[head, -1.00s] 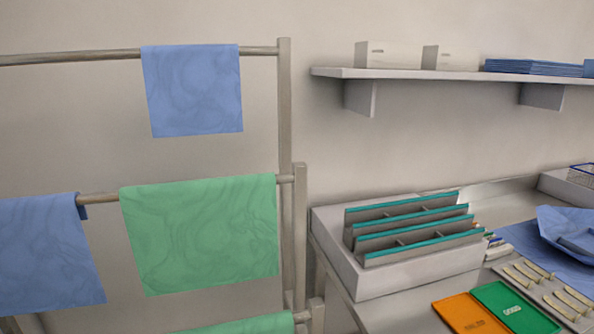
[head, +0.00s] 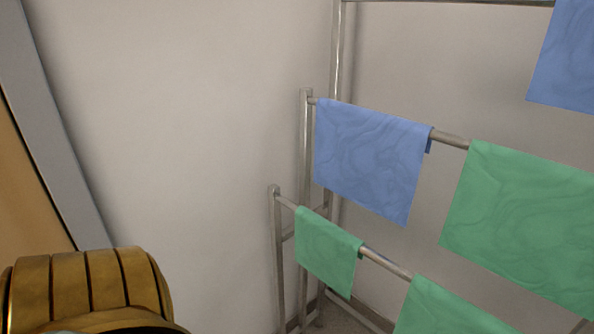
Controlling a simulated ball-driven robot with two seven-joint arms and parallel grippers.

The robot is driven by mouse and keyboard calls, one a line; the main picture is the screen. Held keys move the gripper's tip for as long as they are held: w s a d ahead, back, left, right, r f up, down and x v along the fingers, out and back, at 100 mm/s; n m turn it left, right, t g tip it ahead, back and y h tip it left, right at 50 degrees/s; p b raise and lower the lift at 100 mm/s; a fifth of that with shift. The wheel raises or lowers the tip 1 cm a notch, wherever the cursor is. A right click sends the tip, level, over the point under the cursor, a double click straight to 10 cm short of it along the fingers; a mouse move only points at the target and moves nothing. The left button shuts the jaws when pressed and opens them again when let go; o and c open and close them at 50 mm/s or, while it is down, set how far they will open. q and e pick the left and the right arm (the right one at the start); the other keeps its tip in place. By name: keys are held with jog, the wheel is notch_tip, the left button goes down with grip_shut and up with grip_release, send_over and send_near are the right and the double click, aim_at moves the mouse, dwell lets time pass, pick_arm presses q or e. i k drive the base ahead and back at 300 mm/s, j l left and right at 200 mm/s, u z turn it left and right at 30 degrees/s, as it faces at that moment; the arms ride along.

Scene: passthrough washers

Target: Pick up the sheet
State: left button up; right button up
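Several cloth sheets hang folded over the bars of a metal rack on the right side of the head view. A blue sheet (head: 370,160) hangs on the middle bar, with a green sheet (head: 525,225) to its right. A smaller green sheet (head: 327,250) hangs on the lower bar, and another green sheet (head: 445,310) is cut off by the bottom edge. Part of another blue sheet (head: 565,60) shows at the top right. Neither gripper is visible. A gold, ribbed part of my own body is at the bottom left, apart from the sheets in the picture.
The rack (head: 304,150) stands in a corner by plain walls (head: 180,110), its end posts facing the open wall area. A grey frame edge (head: 55,130) with a tan panel (head: 25,200) is at the far left. A bit of floor (head: 340,315) shows beneath the rack.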

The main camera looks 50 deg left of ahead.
aim_at(325, 250)
jog(key=u, duration=1.45)
